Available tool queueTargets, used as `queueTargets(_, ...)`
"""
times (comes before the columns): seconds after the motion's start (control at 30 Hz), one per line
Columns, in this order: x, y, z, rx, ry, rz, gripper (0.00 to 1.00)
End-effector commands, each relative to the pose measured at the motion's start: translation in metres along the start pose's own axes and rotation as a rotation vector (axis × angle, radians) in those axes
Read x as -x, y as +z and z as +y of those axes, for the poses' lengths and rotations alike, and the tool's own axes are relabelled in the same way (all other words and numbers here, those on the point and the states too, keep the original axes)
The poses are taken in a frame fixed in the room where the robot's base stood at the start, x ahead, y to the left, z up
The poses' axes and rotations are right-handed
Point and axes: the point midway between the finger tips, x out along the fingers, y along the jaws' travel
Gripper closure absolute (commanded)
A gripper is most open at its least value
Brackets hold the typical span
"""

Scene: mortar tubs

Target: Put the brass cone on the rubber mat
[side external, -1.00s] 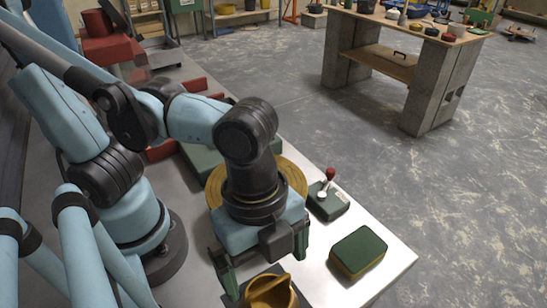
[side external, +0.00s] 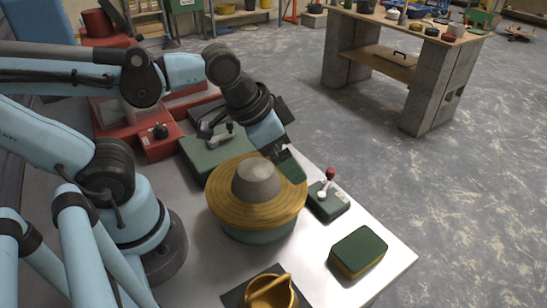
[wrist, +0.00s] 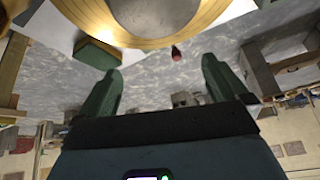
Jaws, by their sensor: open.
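A yellow, brass-coloured rounded piece (side external: 270,294) with a bar across its top rests on a dark flat mat (side external: 236,297) at the bottom edge of the side view. Its lower part is cut off by the frame, so I cannot tell whether it is a full cone. My gripper (side external: 288,166) is raised behind the right rim of a wide yellow disc, well apart from the mat. In the wrist view my gripper (wrist: 160,76) has its two green fingers wide apart, with nothing between them.
The yellow disc (side external: 230,205) carries a grey dome (side external: 257,180) on a green base. A green box with a red-knobbed lever (side external: 328,200) and a green-yellow sponge (side external: 358,252) are at the right. Red and green equipment (side external: 207,155) stands behind. Bare table lies between disc and sponge.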

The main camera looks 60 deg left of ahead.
Motion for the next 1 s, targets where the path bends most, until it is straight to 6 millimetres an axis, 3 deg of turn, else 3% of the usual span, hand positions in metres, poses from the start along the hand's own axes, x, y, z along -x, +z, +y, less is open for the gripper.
queueTargets(0.03, 0.0, 0.002, -0.019, 0.094, -0.04, 0.028, 0.0)
queueTargets(0.1, 0.0, 0.002, -0.037, 0.188, -0.079, 0.062, 0.0)
queueTargets(0.23, 0.002, 0.004, -0.056, 0.287, -0.12, 0.099, 0.0)
queueTargets(1.0, 0.002, 0.004, -0.059, 0.304, -0.127, 0.107, 0.0)
